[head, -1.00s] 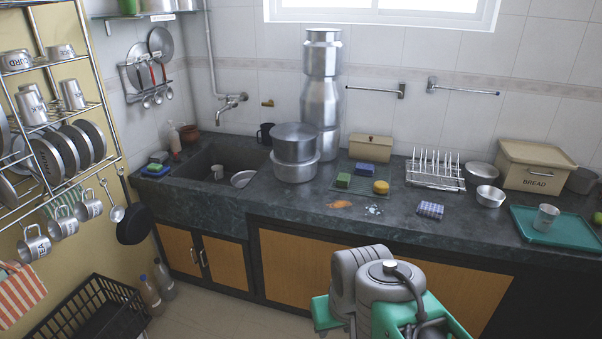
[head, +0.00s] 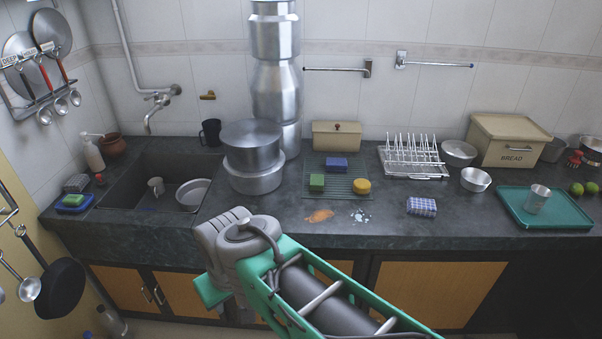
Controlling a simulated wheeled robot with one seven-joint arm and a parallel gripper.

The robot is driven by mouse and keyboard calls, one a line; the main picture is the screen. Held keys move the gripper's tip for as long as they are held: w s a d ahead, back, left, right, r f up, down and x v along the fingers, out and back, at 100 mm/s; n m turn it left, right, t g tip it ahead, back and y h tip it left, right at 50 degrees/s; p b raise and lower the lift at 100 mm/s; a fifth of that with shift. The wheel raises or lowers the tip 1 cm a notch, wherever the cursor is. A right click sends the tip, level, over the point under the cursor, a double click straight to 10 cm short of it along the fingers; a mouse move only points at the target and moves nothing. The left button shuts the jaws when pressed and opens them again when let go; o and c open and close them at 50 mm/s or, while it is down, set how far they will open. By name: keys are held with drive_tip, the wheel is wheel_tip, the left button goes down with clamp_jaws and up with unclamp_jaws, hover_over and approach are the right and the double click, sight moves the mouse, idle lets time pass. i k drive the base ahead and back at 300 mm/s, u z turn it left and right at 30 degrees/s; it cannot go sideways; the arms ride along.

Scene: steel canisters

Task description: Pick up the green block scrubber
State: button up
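A small green block (head: 317,182) sits at the left front of a green wire rack (head: 345,193) on the dark counter. A blue block (head: 337,164) lies just behind it, and a round yellow scrubber (head: 362,186) lies to its right. Another green block (head: 72,200) rests on a blue dish (head: 66,209) at the far left, by the sink. My arm reaches across the lower middle of the head view, in front of the counter. The fingers of my gripper do not show, and nothing is seen touching the green block on the rack.
Stacked steel pots (head: 252,177) stand left of the rack, with tall canisters (head: 276,80) behind. An orange spill (head: 319,216) and a white spill (head: 360,216) lie in front. A checkered cloth (head: 421,206), a dish rack (head: 413,160) and a teal tray (head: 515,211) are to the right.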

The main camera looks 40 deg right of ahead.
sight(317, 181)
drive_tip(key=z, duration=0.4)
drive_tip(key=i, duration=1.1)
drive_tip(key=z, duration=0.5)
